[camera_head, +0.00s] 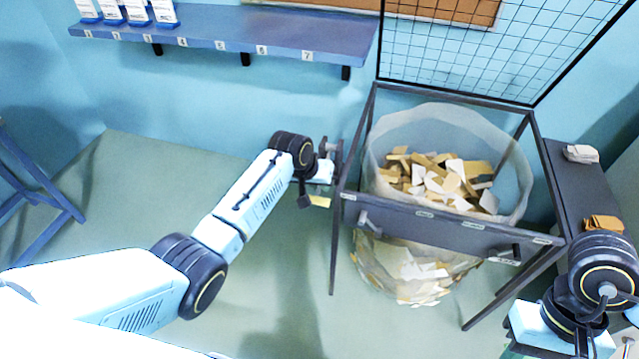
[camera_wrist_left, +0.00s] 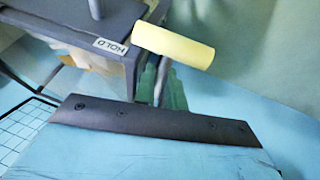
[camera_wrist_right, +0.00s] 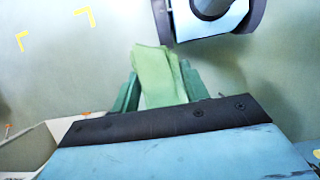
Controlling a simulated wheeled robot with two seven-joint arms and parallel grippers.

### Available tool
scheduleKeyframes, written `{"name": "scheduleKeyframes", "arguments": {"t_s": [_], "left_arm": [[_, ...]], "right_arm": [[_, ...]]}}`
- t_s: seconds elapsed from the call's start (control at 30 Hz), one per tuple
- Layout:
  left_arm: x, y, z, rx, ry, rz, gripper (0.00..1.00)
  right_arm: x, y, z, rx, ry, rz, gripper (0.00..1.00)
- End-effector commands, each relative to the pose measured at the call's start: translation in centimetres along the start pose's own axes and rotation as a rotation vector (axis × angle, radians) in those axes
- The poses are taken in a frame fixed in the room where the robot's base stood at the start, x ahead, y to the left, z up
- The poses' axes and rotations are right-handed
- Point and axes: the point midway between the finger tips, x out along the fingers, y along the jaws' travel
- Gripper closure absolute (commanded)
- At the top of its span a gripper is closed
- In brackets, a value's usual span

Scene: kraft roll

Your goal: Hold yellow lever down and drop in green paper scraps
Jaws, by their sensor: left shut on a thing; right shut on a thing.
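The yellow lever (camera_head: 319,201) sticks out at the left side of the dark bin frame (camera_head: 440,226). It also shows in the left wrist view (camera_wrist_left: 175,46), beside a HOLD label. My left gripper (camera_wrist_left: 160,88) is at the lever, its green fingers partly hidden behind the yellow grip, and is shut on it. My right gripper (camera_wrist_right: 157,95) is shut on a light green paper scrap bundle (camera_wrist_right: 157,72), which stands up between its fingers. In the head view my right arm is at the lower right, and the scraps cannot be made out there.
A clear bag (camera_head: 510,170) hangs in the frame, holding brown and white scraps. A black wire grid (camera_head: 460,60) rises behind it. A dark side shelf (camera_head: 565,180) on the right carries a white bundle (camera_head: 581,153) and a brown one (camera_head: 603,223). A blue wall shelf (camera_head: 250,35) hangs at the back.

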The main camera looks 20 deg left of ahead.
Motion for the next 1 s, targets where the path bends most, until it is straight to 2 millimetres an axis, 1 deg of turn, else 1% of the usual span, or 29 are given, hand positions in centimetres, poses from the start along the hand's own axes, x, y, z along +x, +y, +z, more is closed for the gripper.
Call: {"name": "scheduleKeyframes", "arguments": {"t_s": [0.03,0.13,0.47,1.0], "left_arm": [[0.4,-0.9,0.8,-0.007,-0.021,-0.018,1.00],[0.4,-0.9,0.8,-0.007,-0.021,-0.018,1.00],[0.2,-0.9,0.7,-0.007,-0.020,-0.018,1.00],[-2.0,-0.4,-0.6,-0.007,-0.008,-0.015,1.00]], "right_arm": [[0.2,0.1,0.4,0.000,0.000,0.000,0.77],[0.3,0.0,0.7,0.000,0.001,0.000,0.77],[0.3,0.0,0.6,0.000,0.001,0.000,0.77],[0.2,0.0,0.6,0.000,0.001,0.000,0.77]]}}
